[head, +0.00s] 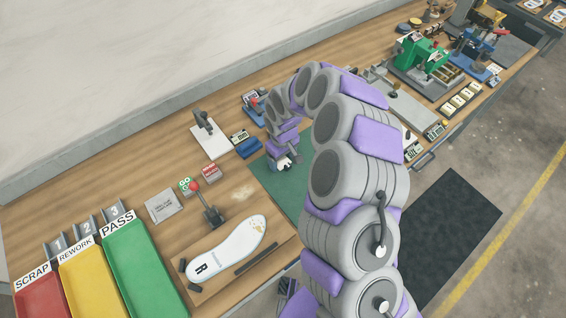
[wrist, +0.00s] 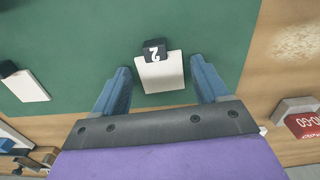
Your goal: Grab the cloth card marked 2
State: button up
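The card marked 2 (wrist: 161,75) lies on the green mat (wrist: 60,40) in the wrist view. It is a white square with a dark tab bearing the number. My gripper (wrist: 160,66) is open, with one blue-grey finger on each side of the card and a gap between each finger and the card. Whether the fingertips are at the card's height or above it I cannot tell. In the head view my gripper (head: 285,164) is over the green mat (head: 262,178), and the card there is too small to make out.
Another white card (wrist: 27,87) with a dark tab lies on the mat at the left of the wrist view. A red display (wrist: 305,123) stands at the right. In the head view, a white insole (head: 230,248) and a red-knobbed lever (head: 208,205) are on the bench at left.

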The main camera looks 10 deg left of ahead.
jog(key=c, duration=0.9)
jog(key=shift+r, duration=0.1)
